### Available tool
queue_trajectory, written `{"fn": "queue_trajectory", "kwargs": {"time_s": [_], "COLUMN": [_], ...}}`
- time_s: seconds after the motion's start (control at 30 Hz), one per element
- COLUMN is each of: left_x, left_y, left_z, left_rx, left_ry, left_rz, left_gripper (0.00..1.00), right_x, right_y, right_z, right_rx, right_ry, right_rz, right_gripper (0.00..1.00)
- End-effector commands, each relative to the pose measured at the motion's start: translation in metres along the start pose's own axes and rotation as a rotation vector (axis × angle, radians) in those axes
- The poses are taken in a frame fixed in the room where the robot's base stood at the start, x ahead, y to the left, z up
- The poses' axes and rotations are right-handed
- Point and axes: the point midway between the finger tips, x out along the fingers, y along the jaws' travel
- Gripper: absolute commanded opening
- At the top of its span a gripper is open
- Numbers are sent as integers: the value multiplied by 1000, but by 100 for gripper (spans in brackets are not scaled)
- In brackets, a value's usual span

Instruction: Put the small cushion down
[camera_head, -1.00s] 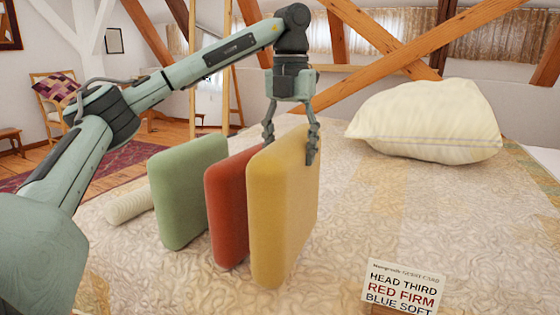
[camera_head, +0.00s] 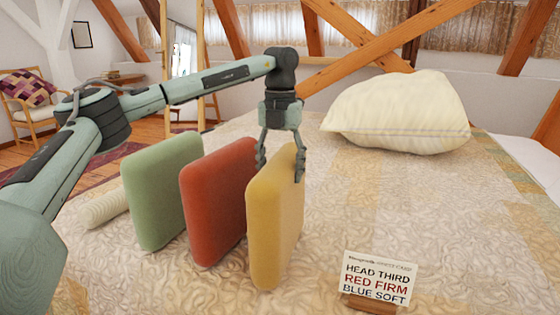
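A yellow cushion (camera_head: 268,225) stands upright on the bed at the front of a row of three. My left gripper (camera_head: 281,165) comes down from above with one finger at each side of the cushion's top, and appears shut on it. I cannot tell whether the cushion's lower edge bears on the bed. A red cushion (camera_head: 212,210) stands to its left, with a gap at the front. A green cushion (camera_head: 160,200) stands further left. My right gripper is not in view.
A cream pillow (camera_head: 400,110) lies at the back right of the bed (camera_head: 430,200). A cream roll (camera_head: 103,209) lies left of the green cushion. The bed's right part is mostly clear.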

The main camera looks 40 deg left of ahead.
Motion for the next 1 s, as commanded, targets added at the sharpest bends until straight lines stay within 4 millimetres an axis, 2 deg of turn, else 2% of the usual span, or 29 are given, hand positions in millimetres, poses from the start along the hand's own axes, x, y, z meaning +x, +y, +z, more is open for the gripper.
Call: {"fn": "queue_trajectory", "kwargs": {"time_s": [0.47,0.5,0.67,1.0], "left_x": [4,5,5,5], "left_y": [0,0,0,0], "left_z": [0,0,0,0], "left_rx": [0,0,0,0], "left_ry": [-1,0,0,-1], "left_rz": [-1,0,0,0], "left_gripper": [1,64,82,82], "right_x": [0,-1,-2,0], "right_y": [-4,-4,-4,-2], "right_z": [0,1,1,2], "right_rx": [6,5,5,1], "right_ry": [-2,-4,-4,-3], "right_rz": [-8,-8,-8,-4], "right_gripper": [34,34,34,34]}}
